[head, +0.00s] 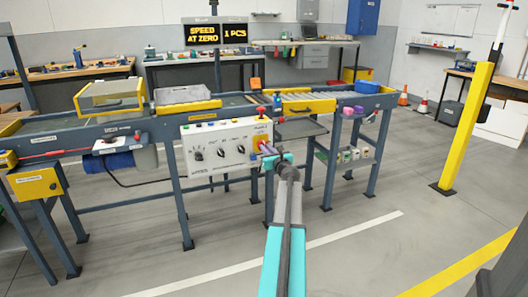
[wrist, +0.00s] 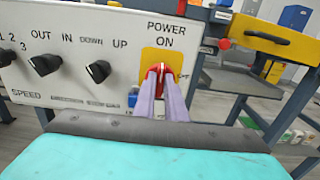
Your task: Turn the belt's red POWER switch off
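The red POWER switch (wrist: 163,69) sits on a yellow plate (wrist: 152,55) at the right of the white control panel in the wrist view. "POWER ON" is printed above it, and lettering at its right is partly hidden. A pale line on the switch points up, roughly toward ON. My gripper (wrist: 163,82) reaches the switch with its two fingers close together on either side of the red handle, apparently shut on it. In the head view my gripper (head: 269,152) is at the right end of the panel (head: 215,147), and it hides most of the switch.
Black knobs (wrist: 44,64) marked OUT, IN, DOWN and UP lie left of the switch. A red button (wrist: 224,44) is close by at the right. The conveyor (head: 160,118) runs above the panel. A yellow post (head: 466,125) stands at the right; the floor in front is clear.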

